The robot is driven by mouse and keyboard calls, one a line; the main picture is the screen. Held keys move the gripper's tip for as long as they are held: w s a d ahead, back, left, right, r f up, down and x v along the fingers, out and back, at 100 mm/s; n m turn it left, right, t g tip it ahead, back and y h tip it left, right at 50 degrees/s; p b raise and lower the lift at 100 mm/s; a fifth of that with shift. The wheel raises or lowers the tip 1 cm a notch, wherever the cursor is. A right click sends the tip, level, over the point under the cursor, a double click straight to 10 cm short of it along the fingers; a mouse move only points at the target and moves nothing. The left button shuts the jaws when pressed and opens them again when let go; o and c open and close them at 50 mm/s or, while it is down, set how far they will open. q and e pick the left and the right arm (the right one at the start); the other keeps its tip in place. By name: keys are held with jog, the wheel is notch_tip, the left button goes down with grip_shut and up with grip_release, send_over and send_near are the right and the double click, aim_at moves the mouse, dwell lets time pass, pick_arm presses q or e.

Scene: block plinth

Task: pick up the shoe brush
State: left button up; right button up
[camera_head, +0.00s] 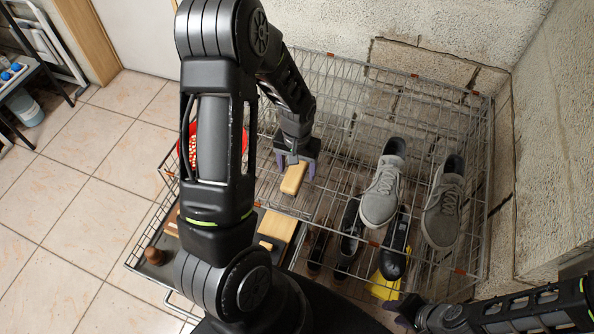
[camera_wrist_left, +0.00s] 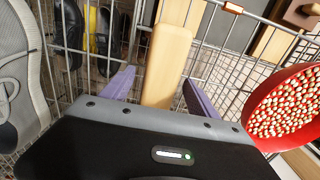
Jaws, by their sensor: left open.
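The shoe brush, a tan wooden block with rounded ends, lies on the upper wire shelf in the head view (camera_head: 293,178). It also shows in the wrist view (camera_wrist_left: 168,55), lengthwise between the two purple fingers. My left gripper (camera_head: 298,168) points down over the brush with its jaws open, one finger to each side. In the wrist view my left gripper (camera_wrist_left: 160,98) shows a gap between each fingertip and the brush. Its bristles are not visible.
The wire rack (camera_head: 330,52) has a lower level with dark shoes (camera_head: 350,230) and a yellow cloth (camera_head: 384,287). Grey sneakers (camera_head: 383,190) stand right of the brush. A red bowl (camera_wrist_left: 258,92) of small pieces is close beside my left gripper. A rough wall bounds the right.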

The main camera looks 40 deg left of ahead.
pick_arm(q)
grip_shut()
dwell(0.8)
